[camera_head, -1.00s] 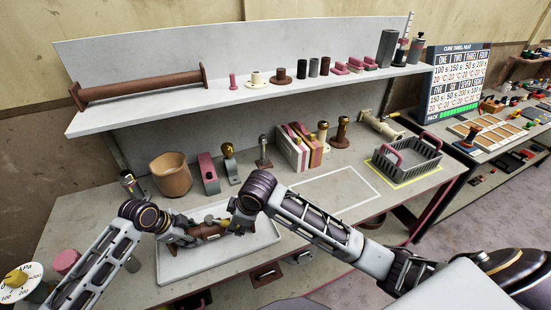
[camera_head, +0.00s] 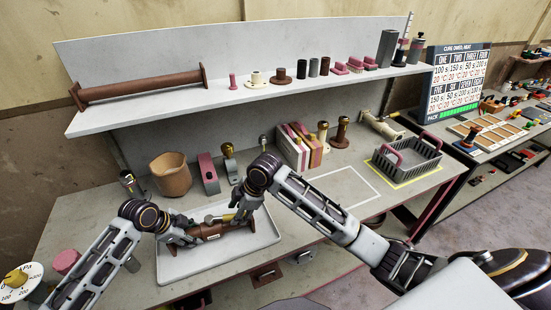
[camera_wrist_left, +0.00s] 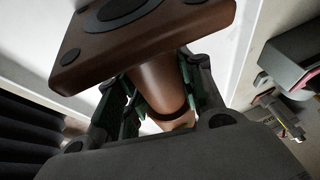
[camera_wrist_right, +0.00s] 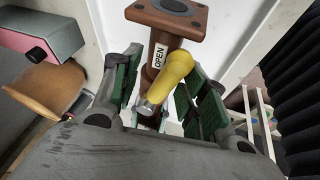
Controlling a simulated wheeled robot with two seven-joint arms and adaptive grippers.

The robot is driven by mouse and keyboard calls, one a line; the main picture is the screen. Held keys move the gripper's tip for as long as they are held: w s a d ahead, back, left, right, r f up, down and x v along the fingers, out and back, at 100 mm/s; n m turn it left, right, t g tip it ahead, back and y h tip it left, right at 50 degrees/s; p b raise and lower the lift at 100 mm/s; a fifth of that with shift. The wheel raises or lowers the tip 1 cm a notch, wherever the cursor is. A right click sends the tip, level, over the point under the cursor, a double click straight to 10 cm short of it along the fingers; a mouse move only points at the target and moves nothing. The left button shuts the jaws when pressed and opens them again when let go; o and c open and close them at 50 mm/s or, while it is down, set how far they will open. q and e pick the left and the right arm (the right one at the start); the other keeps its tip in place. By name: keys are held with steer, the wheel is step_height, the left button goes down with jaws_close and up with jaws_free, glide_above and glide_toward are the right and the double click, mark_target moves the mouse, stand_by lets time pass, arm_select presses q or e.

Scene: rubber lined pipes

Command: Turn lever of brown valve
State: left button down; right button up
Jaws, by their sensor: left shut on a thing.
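The brown valve (camera_head: 213,231) lies in the white tray on the bench. Its brown pipe and square flange show large in the left wrist view (camera_wrist_left: 150,45). My left gripper (camera_head: 190,238) is shut on the valve's pipe near one flange. The yellow lever (camera_wrist_right: 172,80) points toward the right wrist camera, beside a white "OPEN" label (camera_wrist_right: 160,56) on the valve body. My right gripper (camera_wrist_right: 165,100) is open, with its green-padded fingers on either side of the lever. In the head view the right gripper (camera_head: 238,208) hides part of the valve.
The white tray (camera_head: 190,268) sits at the bench's front. Behind it stand a brown pot (camera_head: 171,175), a pink-grey block (camera_head: 208,174) and several brass-topped parts. A wire basket (camera_head: 407,165) is at the right. A marked bench area (camera_head: 345,190) between is clear.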

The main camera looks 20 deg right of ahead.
steer(key=shift+w+d+r+n, duration=0.15)
steer(key=shift+w+n, duration=0.25)
steer(key=v, duration=1.2)
steer(key=w+d+r+m+t, duration=0.1)
steer(key=w+d+m, duration=0.3)
steer(key=w+d, duration=0.4)
steer(key=shift+w+d+t+y, duration=0.15)
steer(key=shift+d+t+y, duration=0.4)
steer(key=shift+d, duration=1.1)
steer(key=shift+c, duration=0.2)
